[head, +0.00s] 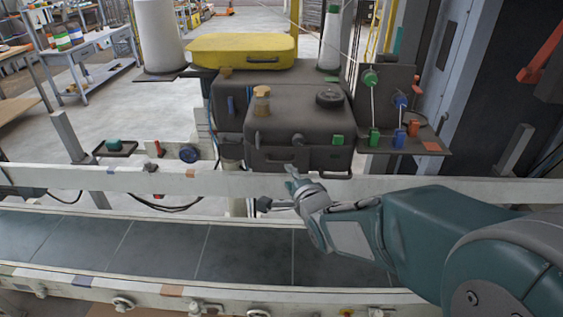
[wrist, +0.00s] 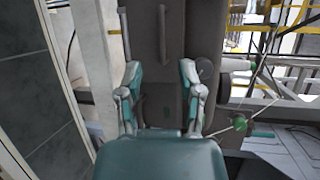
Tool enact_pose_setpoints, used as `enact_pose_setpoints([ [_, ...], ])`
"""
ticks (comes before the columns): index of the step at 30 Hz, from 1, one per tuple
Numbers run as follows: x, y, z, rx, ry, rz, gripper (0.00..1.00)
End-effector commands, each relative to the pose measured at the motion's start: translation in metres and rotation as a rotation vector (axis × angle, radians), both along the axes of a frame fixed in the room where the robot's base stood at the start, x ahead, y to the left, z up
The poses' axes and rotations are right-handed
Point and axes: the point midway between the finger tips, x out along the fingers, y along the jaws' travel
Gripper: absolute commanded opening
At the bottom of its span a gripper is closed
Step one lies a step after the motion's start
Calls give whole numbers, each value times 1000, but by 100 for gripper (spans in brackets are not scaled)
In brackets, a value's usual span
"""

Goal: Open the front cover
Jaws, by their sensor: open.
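The pellet bagger (head: 300,105) is a dark grey machine behind the conveyor, and its front cover (head: 318,158) looks closed. A dark bar handle (head: 280,160) is on the cover's lower front. In the wrist view the handle (wrist: 162,35) stands upright on the dark cover, ahead of the gap between my fingers. My gripper (head: 277,188) is in front of and just below the handle, near the white rail. Its fingers are spread and empty in the wrist view (wrist: 161,75), apart from the handle.
A white rail (head: 390,188) runs between the grey conveyor belt (head: 245,255) and the machine. A yellow case (head: 242,50) lies on top at the back. A side plate with green and blue spools (head: 370,78) stands right. A small dark tray (head: 115,147) is left.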

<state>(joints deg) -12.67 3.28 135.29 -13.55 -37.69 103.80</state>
Motion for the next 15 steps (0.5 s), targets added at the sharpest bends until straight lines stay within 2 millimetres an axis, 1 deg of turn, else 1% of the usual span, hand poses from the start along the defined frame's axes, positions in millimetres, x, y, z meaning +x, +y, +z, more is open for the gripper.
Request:
enact_pose_setpoints([
  [1, 8, 2, -3, 0, 2, -1, 48],
  [9, 49, 18, -12, -1, 3, -1, 48],
  [15, 73, 27, -17, -2, 0, 0, 48],
])
